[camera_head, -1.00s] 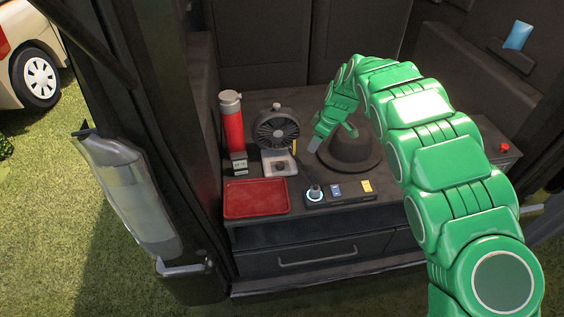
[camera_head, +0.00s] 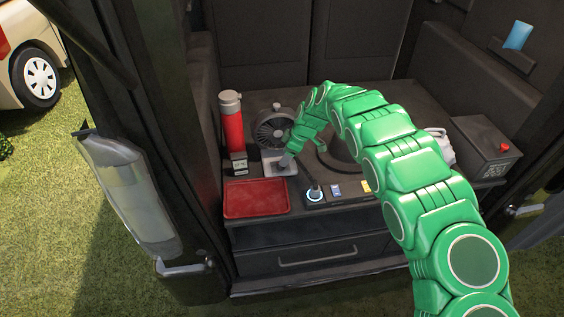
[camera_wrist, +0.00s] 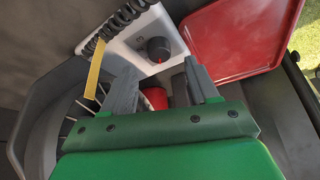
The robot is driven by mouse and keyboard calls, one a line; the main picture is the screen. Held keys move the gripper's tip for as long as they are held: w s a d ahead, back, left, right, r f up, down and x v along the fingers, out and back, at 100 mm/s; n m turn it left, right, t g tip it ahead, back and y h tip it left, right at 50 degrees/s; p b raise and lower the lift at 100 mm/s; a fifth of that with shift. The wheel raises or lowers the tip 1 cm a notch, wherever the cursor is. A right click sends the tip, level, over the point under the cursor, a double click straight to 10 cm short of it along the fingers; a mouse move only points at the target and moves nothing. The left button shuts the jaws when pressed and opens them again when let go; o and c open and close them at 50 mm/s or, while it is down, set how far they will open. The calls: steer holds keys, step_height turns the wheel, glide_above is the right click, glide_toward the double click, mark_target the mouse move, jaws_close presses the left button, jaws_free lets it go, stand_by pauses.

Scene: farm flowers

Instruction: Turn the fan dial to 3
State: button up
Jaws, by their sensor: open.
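The fan (camera_head: 272,127) stands on the dark counter, its round grille facing forward above a white base (camera_head: 270,166). In the wrist view the white base (camera_wrist: 122,38) carries a dark round dial (camera_wrist: 158,49) with a red mark at its lower edge. My gripper (camera_head: 285,161) is over the fan's base in the head view and hides the dial there. In the wrist view my gripper (camera_wrist: 170,82) is open, its two grey fingers pointing toward the base. The dial lies just beyond the fingertips, roughly between them. I cannot tell whether they touch it.
A red tray (camera_head: 256,198) lies in front of the fan. A red bottle (camera_head: 232,125) and a small display (camera_head: 240,167) stand left. A control strip (camera_head: 338,191) lines the front edge. A coiled cord (camera_wrist: 108,28) and yellow strip (camera_wrist: 93,68) hang near the fan.

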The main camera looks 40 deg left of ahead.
steer(key=shift+x, duration=2.4)
steer(key=shift+c, duration=0.3)
steer(key=c, duration=0.9)
